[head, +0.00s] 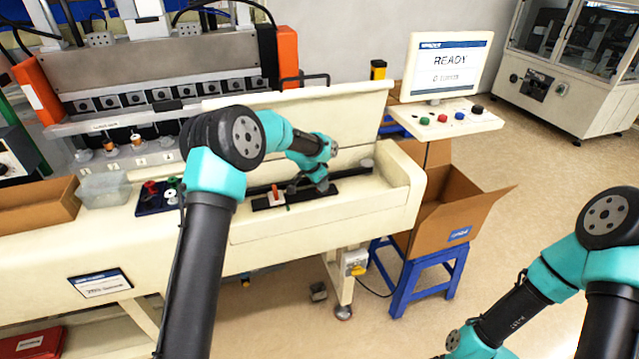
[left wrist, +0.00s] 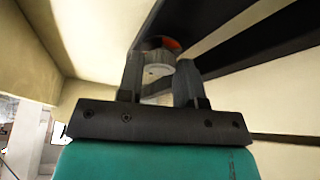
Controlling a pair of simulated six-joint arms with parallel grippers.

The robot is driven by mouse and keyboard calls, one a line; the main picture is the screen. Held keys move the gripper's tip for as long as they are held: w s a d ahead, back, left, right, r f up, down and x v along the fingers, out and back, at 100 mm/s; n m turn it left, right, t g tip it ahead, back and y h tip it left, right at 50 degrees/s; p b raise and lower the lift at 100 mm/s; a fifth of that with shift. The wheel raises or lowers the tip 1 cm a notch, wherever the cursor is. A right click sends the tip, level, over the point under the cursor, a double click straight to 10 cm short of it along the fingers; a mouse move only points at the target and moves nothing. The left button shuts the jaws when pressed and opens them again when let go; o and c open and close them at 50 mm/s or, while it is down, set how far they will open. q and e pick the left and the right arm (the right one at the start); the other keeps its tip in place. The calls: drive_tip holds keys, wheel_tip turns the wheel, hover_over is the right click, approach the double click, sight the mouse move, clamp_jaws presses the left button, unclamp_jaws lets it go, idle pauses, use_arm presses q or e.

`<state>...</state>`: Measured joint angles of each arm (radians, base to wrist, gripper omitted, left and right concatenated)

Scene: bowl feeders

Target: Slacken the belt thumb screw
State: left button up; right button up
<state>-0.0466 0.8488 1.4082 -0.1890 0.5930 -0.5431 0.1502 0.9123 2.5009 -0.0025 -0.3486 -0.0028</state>
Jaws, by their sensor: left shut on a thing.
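My left gripper (head: 322,184) points down at the black belt unit (head: 335,190) in the cream trough, in the head view. In the left wrist view its two dark fingers (left wrist: 160,82) are shut on a short light-grey round piece (left wrist: 157,71), which I take to be the belt thumb screw. An orange-red part (left wrist: 165,43) shows just behind it. In the head view the screw is hidden by the gripper and wrist. A small orange upright piece (head: 275,195) stands on the black unit to the left of the gripper. My right arm is at the lower right; its gripper is out of frame.
The raised cream cover (head: 300,113) stands behind the trough. A control panel (head: 447,119) with a READY screen (head: 448,62) is to the right, above an open cardboard box (head: 450,205) on a blue stand. A clear bin (head: 103,189) and a dark blue tray (head: 153,198) sit left.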

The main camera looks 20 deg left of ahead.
use_arm(q)
drive_tip(key=shift+n+t+y, duration=0.3)
drive_tip(key=shift+n, duration=0.7)
drive_tip(key=o, duration=0.6)
drive_tip(key=shift+o, duration=0.2)
drive_tip(key=shift+r, duration=0.15)
drive_tip(key=v, duration=1.7)
drive_tip(key=shift+s+r, duration=0.1)
